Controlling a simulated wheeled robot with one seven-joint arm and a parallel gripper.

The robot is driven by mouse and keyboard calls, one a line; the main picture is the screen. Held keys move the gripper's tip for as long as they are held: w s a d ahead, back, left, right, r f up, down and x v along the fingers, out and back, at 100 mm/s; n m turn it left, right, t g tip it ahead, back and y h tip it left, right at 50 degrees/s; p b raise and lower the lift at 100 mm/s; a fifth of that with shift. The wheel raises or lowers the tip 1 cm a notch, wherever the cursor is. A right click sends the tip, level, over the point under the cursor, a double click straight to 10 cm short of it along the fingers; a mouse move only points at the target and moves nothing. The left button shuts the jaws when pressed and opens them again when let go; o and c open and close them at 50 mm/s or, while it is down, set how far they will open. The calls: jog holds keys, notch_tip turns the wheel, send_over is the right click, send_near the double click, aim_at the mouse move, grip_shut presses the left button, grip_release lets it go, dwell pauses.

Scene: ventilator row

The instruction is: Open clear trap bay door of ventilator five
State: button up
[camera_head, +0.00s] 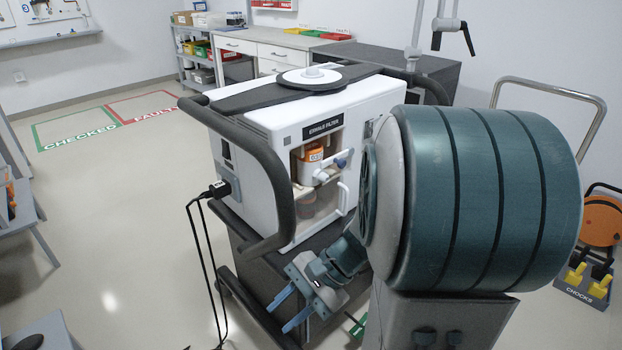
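A white ventilator (262,118) stands on a dark cart. No number five is readable on it. Its front bay, under a label reading "EXHALE FILTER" (324,128), shows an orange part and a reddish round part inside. A clear door (322,206) with a white upright handle (343,198) seems to cover the bay's lower part; it looks shut, though its right side is partly hidden by my arm. My gripper (281,318) is below and in front of the bay, pointing down-left. Its two blue-tipped fingers are apart with nothing between them, clear of the door and handle.
A black curved rail (270,185) runs along the ventilator's left front. A black cable (203,262) hangs from a plug on its left side. Chocks (585,285) and an orange reel stand far right.

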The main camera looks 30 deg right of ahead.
aim_at(324, 210)
jog(key=w+d+r+m+t+h+p, duration=0.1)
jog(key=w+d+r+m+t+h, duration=0.2)
jog(key=d+m+t, duration=0.75)
jog(key=w+d+m+t+h+p, duration=0.1)
jog(key=w+d+m+t+h, duration=0.25)
jog(key=d+m+t, duration=0.7)
jog(key=w+d+m+g+h+b, duration=0.1)
jog(key=w+d+g+b, duration=0.1)
jog(key=w, duration=1)
jog(key=shift+w+d+g, duration=0.4)
jog(key=shift+d+g, duration=0.5)
jog(key=shift+d, duration=0.05)
grip_shut()
